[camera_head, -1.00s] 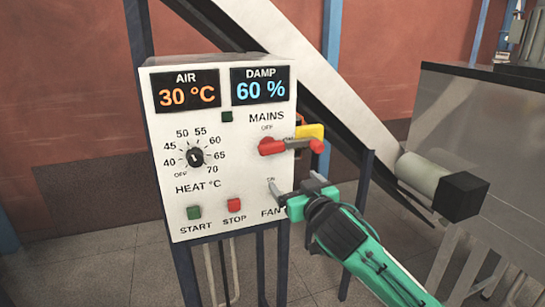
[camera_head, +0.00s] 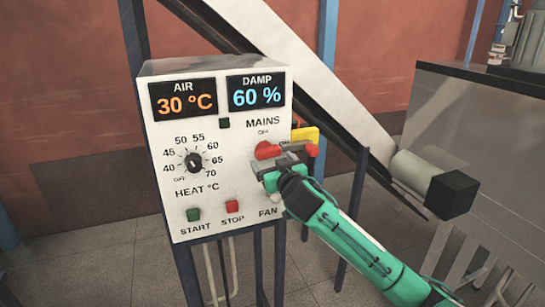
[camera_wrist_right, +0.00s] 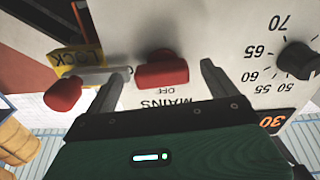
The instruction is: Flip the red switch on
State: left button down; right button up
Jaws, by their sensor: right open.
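In the right wrist view the red switch (camera_wrist_right: 162,72) lies between the two open fingers of my right gripper (camera_wrist_right: 163,80), with a gap on both sides. I cannot tell how deep the fingertips reach around it. My left gripper is not in view.
A yellow LOCK plate (camera_wrist_right: 78,60) and a red knob on a metal rod (camera_wrist_right: 63,94) are close beside one finger. The HEAT dial (camera_head: 193,161), green START (camera_head: 194,214) and red STOP (camera_head: 232,206) buttons share the panel. A slanted chute (camera_head: 300,75) runs behind the box.

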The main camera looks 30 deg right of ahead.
jog(key=shift+w+d, duration=0.1)
jog(key=shift+w, duration=0.3)
jog(key=c, duration=1)
jog(key=shift+f, duration=0.1)
jog(key=shift+o, duration=0.2)
jog(key=shift+m+b, duration=0.3)
jog(key=shift+m, duration=0.3)
jog(key=o, duration=1)
jog(key=shift+c, duration=0.2)
jog(key=shift+s, duration=0.1)
